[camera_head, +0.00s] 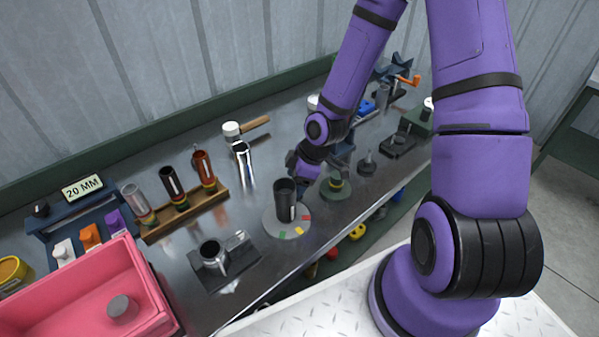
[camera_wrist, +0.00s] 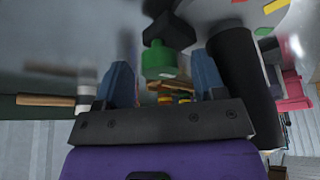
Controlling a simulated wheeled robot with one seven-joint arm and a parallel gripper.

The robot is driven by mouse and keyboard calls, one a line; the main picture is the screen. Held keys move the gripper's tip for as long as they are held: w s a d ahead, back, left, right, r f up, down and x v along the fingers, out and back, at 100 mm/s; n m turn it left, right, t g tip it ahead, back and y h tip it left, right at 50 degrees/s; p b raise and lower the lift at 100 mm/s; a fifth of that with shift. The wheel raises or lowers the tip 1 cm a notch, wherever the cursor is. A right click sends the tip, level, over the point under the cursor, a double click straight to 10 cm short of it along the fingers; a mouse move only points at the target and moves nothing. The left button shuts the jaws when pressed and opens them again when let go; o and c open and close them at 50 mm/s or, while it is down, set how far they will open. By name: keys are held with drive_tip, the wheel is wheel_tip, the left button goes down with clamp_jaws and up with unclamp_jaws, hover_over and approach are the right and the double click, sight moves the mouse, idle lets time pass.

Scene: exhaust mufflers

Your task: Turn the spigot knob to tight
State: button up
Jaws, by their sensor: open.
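In the wrist view, a green round piece (camera_wrist: 159,62) with a black block (camera_wrist: 168,28) against it shows between the fingers of my gripper (camera_wrist: 163,82). It looks like the spigot knob, but no tight mark is readable. My gripper is open, and I cannot tell whether a finger touches the green piece. A black cylinder (camera_head: 286,198) stands upright on a grey disc (camera_head: 270,220) with red, yellow and green marks, close beside my gripper.
A pink bin (camera_head: 150,290), a wooden rack (camera_head: 160,232) of tubes and a holder plate (camera_head: 240,262) with a metal cup are at the left. More fixtures (camera_head: 398,144) crowd the right.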

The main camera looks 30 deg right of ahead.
drive_tip(key=v, duration=1)
drive_tip(key=shift+r, duration=0.3)
drive_tip(key=shift+s+d, duration=0.1)
wheel_tip(320, 180, down, 5)
drive_tip(key=d+m+g+h, duration=0.1)
drive_tip(key=m+g+h, duration=0.1)
drive_tip(key=m+g, duration=0.5)
drive_tip(key=w+a+r+m+t, duration=0.1)
drive_tip(key=w+a+r+m, duration=0.35)
drive_tip(key=m, duration=0.65)
drive_tip(key=x, duration=0.3)
drive_tip(key=d+x, duration=0.1)
drive_tip(key=x, duration=0.2)
drive_tip(key=w+x, duration=0.1)
drive_tip(key=x, duration=0.2)
drive_tip(key=shift+s+d+f, duration=0.1)
drive_tip(key=shift+f, duration=0.5)
